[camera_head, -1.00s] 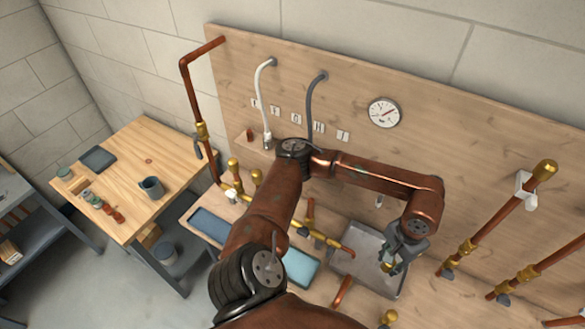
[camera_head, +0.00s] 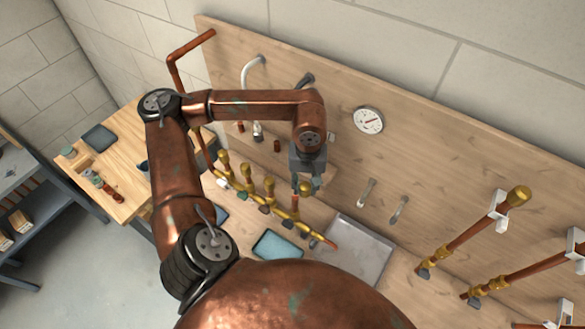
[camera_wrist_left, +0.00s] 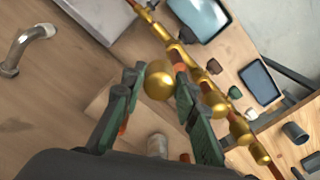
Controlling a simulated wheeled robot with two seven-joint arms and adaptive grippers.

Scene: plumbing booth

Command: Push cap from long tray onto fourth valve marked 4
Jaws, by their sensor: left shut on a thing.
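My left gripper (camera_head: 307,184) is shut on a rounded gold cap, which shows between its fingertips in the left wrist view (camera_wrist_left: 158,83). It is over the right part of a row of gold valves on a copper pipe. Three gold-topped valves, the first (camera_head: 224,158), second (camera_head: 246,171) and third (camera_head: 269,184), stand left of it. An upright copper stub (camera_head: 295,203), fourth along, is just below the fingers. I cannot tell whether the cap touches it. No number marks are legible. My right gripper is out of view.
A light-blue tray (camera_head: 278,246) lies in front of the pipe, and a grey metal tray (camera_head: 355,252) lies to its right. A gauge (camera_head: 369,120) and a curved white pipe (camera_head: 252,70) are on the wooden back board. Copper pipes (camera_head: 470,235) stand at the right.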

